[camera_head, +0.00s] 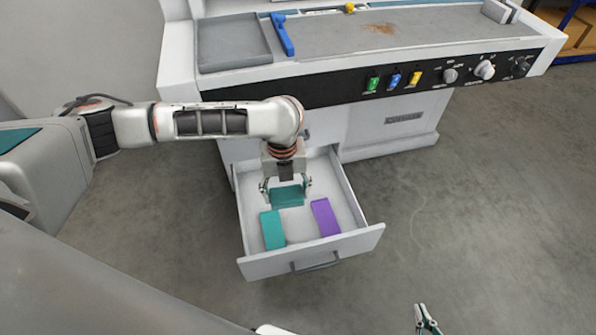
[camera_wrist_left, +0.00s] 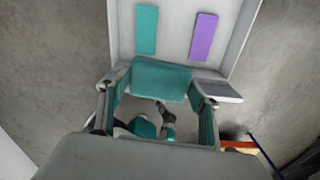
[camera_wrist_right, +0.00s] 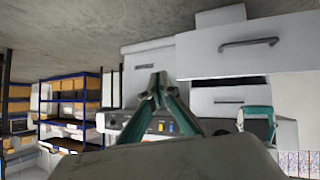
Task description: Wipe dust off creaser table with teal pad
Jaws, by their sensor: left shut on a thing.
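My left gripper (camera_head: 287,188) is shut on a teal pad (camera_head: 288,199) and holds it over the open drawer (camera_head: 355,243). The held pad also shows between the fingers in the left wrist view (camera_wrist_left: 161,80). A second teal pad (camera_head: 272,230) and a purple pad (camera_head: 325,217) lie in the drawer. The creaser table (camera_head: 440,27) is above and behind, with a brown dust patch (camera_head: 380,28) on its grey top. My right gripper (camera_wrist_right: 157,85) is empty, with its fingertips together, away from the drawer; its tips show at the bottom of the head view.
A blue lever (camera_head: 282,35) and a grey tray area (camera_head: 233,43) are at the table's left. Coloured buttons (camera_head: 394,81) and knobs (camera_head: 484,70) line its front panel. Blue shelving (camera_wrist_right: 67,101) with boxes stands beyond. The floor right of the drawer is clear.

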